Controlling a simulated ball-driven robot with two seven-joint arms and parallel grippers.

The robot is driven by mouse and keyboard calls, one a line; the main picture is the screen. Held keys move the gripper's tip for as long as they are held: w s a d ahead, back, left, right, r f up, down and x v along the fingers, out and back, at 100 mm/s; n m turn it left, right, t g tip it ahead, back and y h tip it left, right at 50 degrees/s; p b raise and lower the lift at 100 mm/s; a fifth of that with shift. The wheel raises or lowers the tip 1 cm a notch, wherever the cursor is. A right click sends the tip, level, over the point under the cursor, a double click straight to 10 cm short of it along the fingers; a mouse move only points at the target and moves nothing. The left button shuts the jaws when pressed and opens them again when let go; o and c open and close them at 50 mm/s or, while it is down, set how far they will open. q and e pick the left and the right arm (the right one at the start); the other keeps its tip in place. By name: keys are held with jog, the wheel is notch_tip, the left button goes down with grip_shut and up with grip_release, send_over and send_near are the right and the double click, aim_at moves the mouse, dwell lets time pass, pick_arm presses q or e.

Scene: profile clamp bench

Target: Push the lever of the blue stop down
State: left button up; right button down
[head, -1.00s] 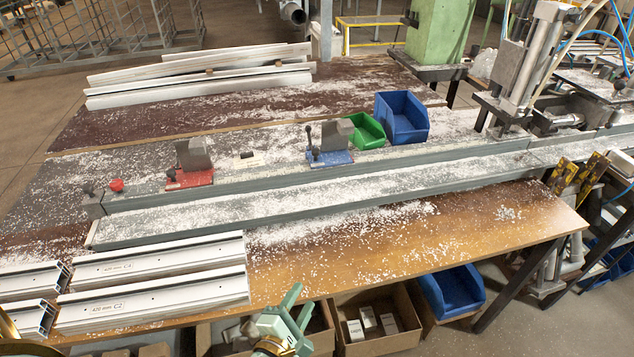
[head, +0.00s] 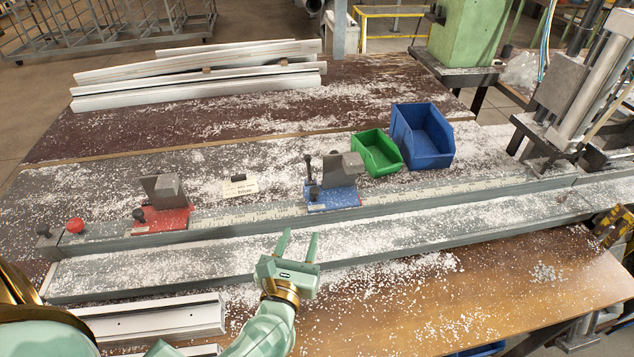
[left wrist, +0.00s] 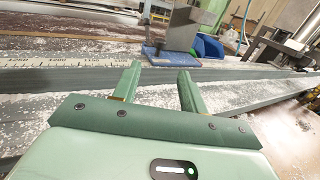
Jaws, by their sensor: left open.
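The blue stop (head: 335,187) sits on the grey rail with a scale, with a grey metal block on it. Its dark lever (head: 310,168) stands upright at the stop's left side, with a round knob on top. My left gripper (head: 298,234) is open and empty over the front profile channel, below and a little left of the stop, apart from it. In the left wrist view, the blue stop (left wrist: 170,56) shows beyond the open fingers (left wrist: 158,80). My right gripper is not in view.
A red stop (head: 160,219) and a red knob (head: 75,225) are further left on the rail. A green bin (head: 378,155) and a blue bin (head: 424,140) stand behind the blue stop. White profiles (head: 150,318) lie at the front left. White chips cover much of the bench.

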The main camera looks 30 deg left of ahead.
aim_at(312, 194)
pick_arm(q)
jog(key=x, duration=1.4)
jog(key=shift+w, duration=0.4)
grip_shut()
jog(key=shift+s+a, duration=0.2)
jog(key=shift+a, duration=0.05)
